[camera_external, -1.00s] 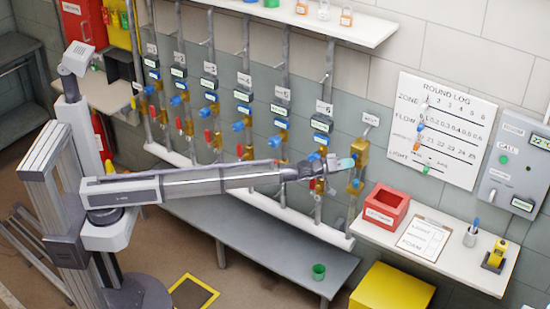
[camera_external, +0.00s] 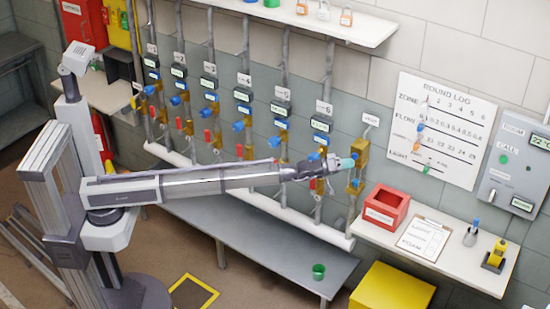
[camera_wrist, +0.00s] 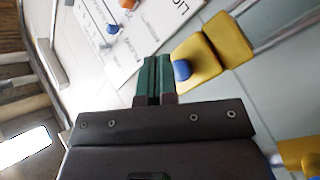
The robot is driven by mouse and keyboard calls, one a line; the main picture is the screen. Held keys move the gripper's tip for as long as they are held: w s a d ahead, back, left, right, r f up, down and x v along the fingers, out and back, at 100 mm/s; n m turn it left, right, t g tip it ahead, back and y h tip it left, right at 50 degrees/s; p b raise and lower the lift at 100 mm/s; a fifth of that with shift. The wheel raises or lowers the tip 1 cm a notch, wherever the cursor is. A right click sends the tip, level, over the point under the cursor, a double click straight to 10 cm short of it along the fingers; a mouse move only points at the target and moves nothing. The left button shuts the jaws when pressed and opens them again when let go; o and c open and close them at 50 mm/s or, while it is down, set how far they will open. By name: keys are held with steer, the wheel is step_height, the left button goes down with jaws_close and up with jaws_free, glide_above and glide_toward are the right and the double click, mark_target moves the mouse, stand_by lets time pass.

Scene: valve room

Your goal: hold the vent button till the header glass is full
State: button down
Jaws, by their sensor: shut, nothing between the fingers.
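The brass vent fitting (camera_external: 361,155) is on the wall to the right of the pipe row, under a small tag (camera_external: 371,119). In the wrist view its yellow-brass body (camera_wrist: 226,40) carries a round blue button (camera_wrist: 182,70). My gripper (camera_external: 346,163) is shut and empty, with teal fingertips at the fitting's left side. In the wrist view the shut fingers (camera_wrist: 153,62) are just left of the blue button. I cannot tell whether they touch it. No header glass or fill level can be made out clearly.
Several pipes with blue and red valve handles (camera_external: 238,126) line the wall left of the vent. A red box (camera_external: 384,205) and clipboard (camera_external: 423,238) lie on the right shelf. A yellow box (camera_external: 392,290) is below.

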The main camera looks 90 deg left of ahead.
stand_by(0.3)
steer(key=shift+w+a, duration=0.25)
steer(key=shift+a, duration=0.1)
steer(key=shift+w+a, duration=0.3)
steer(key=shift+a, duration=0.2)
stand_by(2.4)
steer(key=shift+s+d, duration=0.1)
stand_by(1.5)
steer(key=shift+s+d, duration=0.45)
steer(key=shift+d, duration=0.25)
steer(key=shift+d, duration=0.1)
steer(key=s+d, duration=0.1)
steer(key=d, duration=0.1)
steer(key=s+d, duration=0.1)
steer(key=d, duration=0.1)
steer(key=shift+s, duration=0.35)
